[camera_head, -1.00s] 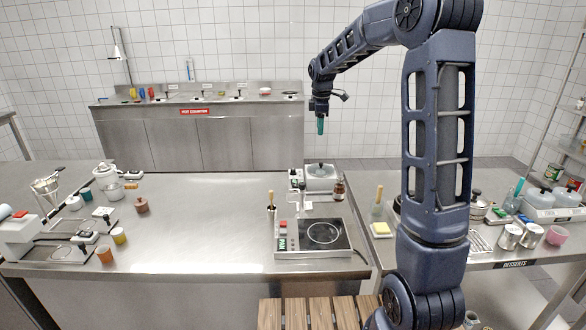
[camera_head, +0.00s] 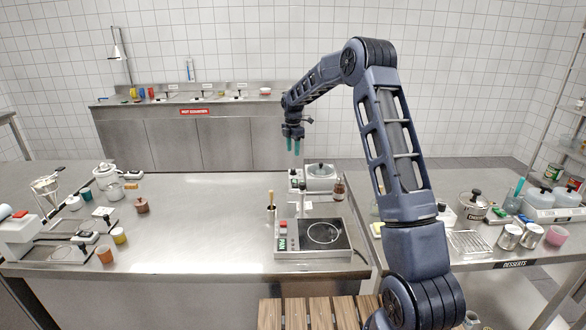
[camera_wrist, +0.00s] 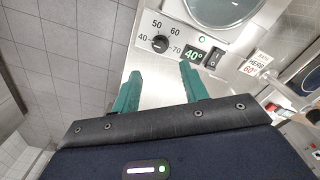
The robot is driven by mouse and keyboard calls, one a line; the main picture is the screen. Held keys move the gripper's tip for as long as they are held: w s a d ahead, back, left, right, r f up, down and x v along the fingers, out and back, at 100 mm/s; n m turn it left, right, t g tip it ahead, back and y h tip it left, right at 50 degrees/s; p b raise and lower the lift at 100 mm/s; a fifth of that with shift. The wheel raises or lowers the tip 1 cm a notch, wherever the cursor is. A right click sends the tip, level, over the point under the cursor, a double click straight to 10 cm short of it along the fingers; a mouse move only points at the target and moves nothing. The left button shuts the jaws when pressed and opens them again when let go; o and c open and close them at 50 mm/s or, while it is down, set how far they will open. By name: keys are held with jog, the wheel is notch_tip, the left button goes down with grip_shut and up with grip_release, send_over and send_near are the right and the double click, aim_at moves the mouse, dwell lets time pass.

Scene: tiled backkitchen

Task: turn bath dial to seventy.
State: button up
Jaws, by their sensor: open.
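The bath dial (camera_wrist: 160,43) is a black knob on a white panel in the wrist view, with marks 40, 50, 60 and 70 around it. A small green display (camera_wrist: 194,56) beside it reads 40°. The bath (camera_head: 320,174) is a lidded unit at the back right of the steel counter; its lid also shows in the wrist view (camera_wrist: 222,10). My gripper (camera_head: 293,145) is open and empty above the bath's front panel. In the wrist view its teal fingers (camera_wrist: 158,82) are apart, with the dial ahead of them and untouched.
A black switch (camera_wrist: 213,57) sits right of the display. A tag reading HERB 60° (camera_wrist: 255,66) stands near the bath.

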aim_at(293, 169)
notch_tip(293, 169, down, 10)
jog(key=shift+r, duration=0.15)
dwell(0.3)
grip_shut()
